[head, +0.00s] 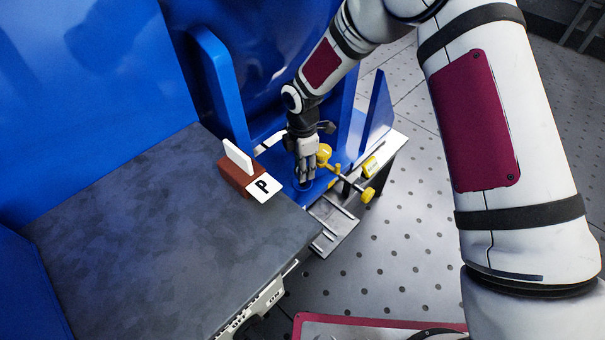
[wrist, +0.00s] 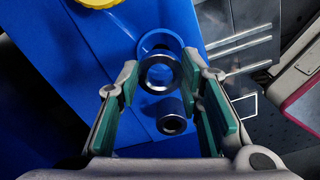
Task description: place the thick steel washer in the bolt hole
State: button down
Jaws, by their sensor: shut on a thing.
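My gripper (wrist: 160,82) has its green-padded fingers closed on the thick steel washer (wrist: 160,91), a dark ring held between the fingertips in the wrist view. Behind it, a round blue rim (wrist: 163,34) shows on the blue plate (wrist: 100,65); the washer partly covers it, and I cannot tell whether they touch. A smaller dark steel cylinder with a hole (wrist: 172,115) shows between the fingers, nearer the palm in the picture. In the head view my gripper (head: 305,181) points down at the blue plate, and its fingers hide the washer.
A gauge-like fixture with yellow knobs (head: 368,195) stands close to the right of my gripper. A brown block with a white card (head: 238,158) and a "P" tag (head: 264,187) sit to its left. Blue upright plates (head: 218,88) rise behind. The grey bench top (head: 150,225) is mostly clear.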

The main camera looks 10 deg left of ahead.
jog(key=shift+f+b, duration=0.9)
jog(key=shift+f, duration=0.6)
jog(key=shift+f, duration=0.55)
jog(key=shift+f+b, duration=0.1)
jog(key=shift+b, duration=0.2)
jog(key=c, duration=1.1)
grip_release()
notch_tip(320, 180, up, 9)
jog(key=p, duration=0.4)
